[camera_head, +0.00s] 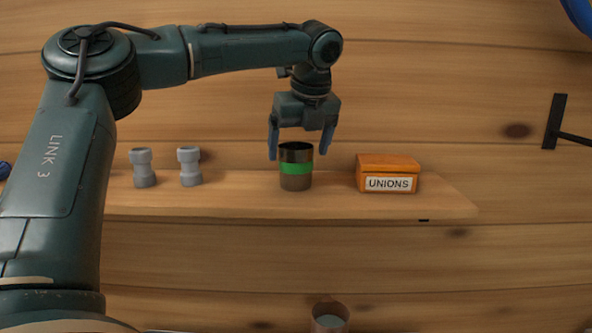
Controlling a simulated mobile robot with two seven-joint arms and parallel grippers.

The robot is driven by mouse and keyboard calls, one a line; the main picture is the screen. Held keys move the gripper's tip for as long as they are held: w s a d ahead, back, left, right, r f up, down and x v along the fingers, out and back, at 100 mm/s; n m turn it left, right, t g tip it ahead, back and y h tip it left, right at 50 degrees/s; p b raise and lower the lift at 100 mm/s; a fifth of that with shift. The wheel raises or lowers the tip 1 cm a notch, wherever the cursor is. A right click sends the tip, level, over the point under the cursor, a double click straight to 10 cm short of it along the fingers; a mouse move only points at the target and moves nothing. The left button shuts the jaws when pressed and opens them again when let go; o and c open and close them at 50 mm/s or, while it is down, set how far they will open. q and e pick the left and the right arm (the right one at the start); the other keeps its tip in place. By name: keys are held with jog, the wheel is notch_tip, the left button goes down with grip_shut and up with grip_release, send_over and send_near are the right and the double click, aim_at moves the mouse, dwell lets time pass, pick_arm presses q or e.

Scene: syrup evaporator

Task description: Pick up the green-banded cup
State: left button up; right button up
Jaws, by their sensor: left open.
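The green-banded cup (296,183) stands upright on a wooden shelf (240,203). It is dark at the rim and grey-brown below, with a bright green band around its middle. My left gripper (300,155) points straight down over the cup with its fingers spread. One finger is on each side of the cup's upper part, and gaps show between the fingers and the cup. Nothing is held. My right gripper is not in view.
An orange box labelled UNIONS (388,174) stands on the shelf to the right of the cup. Two grey fittings, one at left (144,168) and one nearer (189,167), stand to its left. A metal container (329,318) shows below the shelf. A dark bracket (556,122) is at far right.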

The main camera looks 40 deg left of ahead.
aim_at(295, 163)
pick_arm(q)
jog(key=x, duration=0.4)
jog(key=shift+a+f, duration=0.25)
jog(key=shift+f, duration=0.05)
jog(key=shift+s, duration=0.1)
jog(key=c, duration=1.1)
